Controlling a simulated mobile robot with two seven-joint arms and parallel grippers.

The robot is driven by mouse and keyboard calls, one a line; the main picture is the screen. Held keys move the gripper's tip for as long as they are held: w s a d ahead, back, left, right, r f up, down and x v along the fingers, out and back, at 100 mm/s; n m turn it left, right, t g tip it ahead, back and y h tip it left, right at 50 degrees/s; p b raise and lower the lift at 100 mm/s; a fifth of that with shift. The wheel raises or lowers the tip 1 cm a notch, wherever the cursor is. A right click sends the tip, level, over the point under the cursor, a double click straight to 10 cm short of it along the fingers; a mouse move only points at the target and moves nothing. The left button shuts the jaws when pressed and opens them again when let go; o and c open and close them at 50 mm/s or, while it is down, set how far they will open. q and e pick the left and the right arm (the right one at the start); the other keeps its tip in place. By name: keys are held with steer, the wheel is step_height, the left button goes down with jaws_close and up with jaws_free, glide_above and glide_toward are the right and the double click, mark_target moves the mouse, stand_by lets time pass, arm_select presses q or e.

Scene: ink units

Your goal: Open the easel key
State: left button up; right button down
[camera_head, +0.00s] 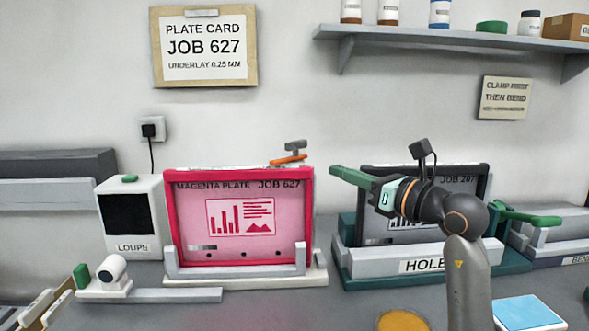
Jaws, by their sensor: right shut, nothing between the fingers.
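The easel (245,281) stands left of centre with a pale base and upright posts. It bears a magenta plate (188,225) marked JOB 627. On its top edge, near the right corner, sits a small orange lever with a grey top piece (291,155), which looks like the easel key. My right gripper (335,173) is shut and empty, its green fingers pointing left. The fingertips are to the right of the lever and a little lower in the picture, apart from it. My left gripper is out of view.
Behind my right arm, a dark plate (372,172) marked JOB 207 stands in a green holder (347,275), partly hidden. A loupe box (128,247) stands left of the easel. A shelf (450,38) with bottles hangs above. Wall space above the lever is clear.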

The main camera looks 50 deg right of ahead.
mark_target(285, 160)
steer(key=shift+g, duration=0.4)
steer(key=w+p, duration=0.1)
steer(key=w, duration=0.3)
steer(key=w+d+p, duration=0.1)
steer(key=w, duration=0.3)
steer(key=w+d+p, duration=0.1)
steer(key=w, duration=0.3)
steer(key=shift+w+f, duration=0.25)
steer(key=shift+f, duration=0.15)
steer(key=shift+w+f, duration=0.1)
steer(key=shift+w, duration=0.35)
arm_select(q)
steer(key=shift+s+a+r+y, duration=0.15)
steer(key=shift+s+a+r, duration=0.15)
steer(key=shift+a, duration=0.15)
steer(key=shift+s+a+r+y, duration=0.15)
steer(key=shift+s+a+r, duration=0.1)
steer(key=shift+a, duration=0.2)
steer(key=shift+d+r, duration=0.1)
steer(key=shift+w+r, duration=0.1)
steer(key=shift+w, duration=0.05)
